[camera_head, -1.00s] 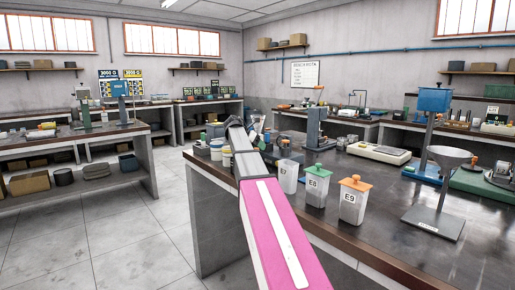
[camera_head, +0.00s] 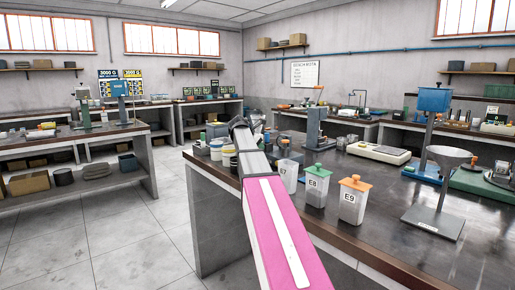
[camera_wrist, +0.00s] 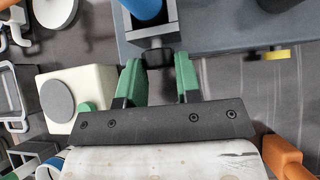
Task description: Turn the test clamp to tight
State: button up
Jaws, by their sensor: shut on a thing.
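In the wrist view my gripper (camera_wrist: 160,74) has its two green fingers on either side of a small black knob (camera_wrist: 158,57), shut on it. The knob sits at the front of a grey metal bracket (camera_wrist: 152,38) with a blue cylinder (camera_wrist: 146,9) above it. I take this knob to be the test clamp's; no tight mark is readable. In the head view my pink arm reaches over the bench, and my gripper and the knob cannot be made out there.
A grey base plate (camera_wrist: 225,30) with a yellow knob (camera_wrist: 268,54) lies to the right in the wrist view. A white block (camera_wrist: 92,83) with a grey disc is close to the left. In the head view, lidded tubs E8 (camera_head: 316,189) and E9 (camera_head: 352,204) stand right of my arm.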

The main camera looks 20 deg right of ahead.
jog(key=t, duration=0.1)
jog(key=m+t, duration=0.1)
jog(key=m+t+y, duration=0.1)
jog(key=shift+s+d+t, duration=0.1)
jog(key=shift+s+t, duration=0.15)
jog(key=shift+t, duration=0.15)
dwell(0.4)
jog(key=o, duration=0.9)
jog(key=v, duration=1)
jog(key=shift+s+a+r, duration=0.1)
jog(key=shift+s+a, duration=0.1)
jog(key=shift+s, duration=0.15)
